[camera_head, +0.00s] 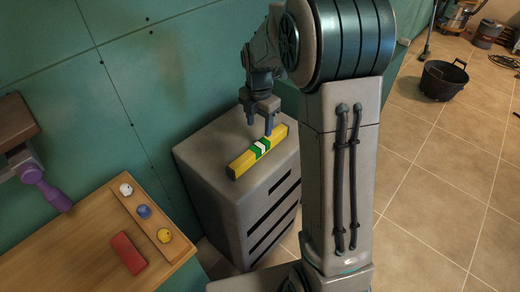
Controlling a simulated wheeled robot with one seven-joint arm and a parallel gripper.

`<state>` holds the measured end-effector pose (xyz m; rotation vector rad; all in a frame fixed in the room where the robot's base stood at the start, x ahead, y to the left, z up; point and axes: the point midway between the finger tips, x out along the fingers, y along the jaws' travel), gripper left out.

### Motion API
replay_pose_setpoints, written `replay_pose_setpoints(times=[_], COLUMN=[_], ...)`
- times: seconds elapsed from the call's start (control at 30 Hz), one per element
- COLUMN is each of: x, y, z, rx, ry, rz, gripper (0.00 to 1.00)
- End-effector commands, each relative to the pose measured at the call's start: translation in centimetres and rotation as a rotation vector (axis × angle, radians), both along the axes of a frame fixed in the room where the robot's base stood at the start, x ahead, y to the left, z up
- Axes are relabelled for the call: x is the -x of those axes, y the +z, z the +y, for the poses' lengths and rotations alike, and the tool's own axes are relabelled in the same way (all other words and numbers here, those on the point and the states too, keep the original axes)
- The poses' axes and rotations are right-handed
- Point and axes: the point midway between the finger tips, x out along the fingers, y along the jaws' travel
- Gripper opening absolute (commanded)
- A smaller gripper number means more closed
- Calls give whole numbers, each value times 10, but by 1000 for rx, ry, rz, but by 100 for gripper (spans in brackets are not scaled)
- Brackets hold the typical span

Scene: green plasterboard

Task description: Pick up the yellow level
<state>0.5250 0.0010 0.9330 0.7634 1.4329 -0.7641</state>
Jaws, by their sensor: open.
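The yellow level (243,165) is a long yellow bar with a green and white band at its middle. It lies slantwise on top of a grey cabinet (205,155) with dark slots in its side. My gripper (260,131) points down over the level, near its middle and right part. Its two fingers are apart, and nothing is seen held between them. I cannot tell exactly how far the fingertips are above the level.
A wooden table (85,250) at the lower left bears a red block (128,253) and several small balls on a strip. A purple-handled tool (45,185) is at the left. The green wall (150,80) stands close behind the cabinet. A black bucket (443,80) stands on the tiled floor.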

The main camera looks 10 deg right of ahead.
Motion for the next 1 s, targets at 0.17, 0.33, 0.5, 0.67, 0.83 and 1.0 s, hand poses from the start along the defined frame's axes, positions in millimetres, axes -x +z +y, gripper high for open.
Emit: replay_pose_setpoints(times=[0.17, 0.33, 0.5, 0.67, 0.83, 1.0], x=[1, 1, 4, 5, 5, 5], y=[-32, -44, -63, -87, -96, -96], z=[0, 1, 1, 1, 1, 1], rx=[0, 0, 1, 0, 0, -1], ry=[-1, -1, -1, -2, -1, -2], rz=[4, 0, 4, 4, 0, -1], gripper=[53, 53, 53, 53, 53, 53])
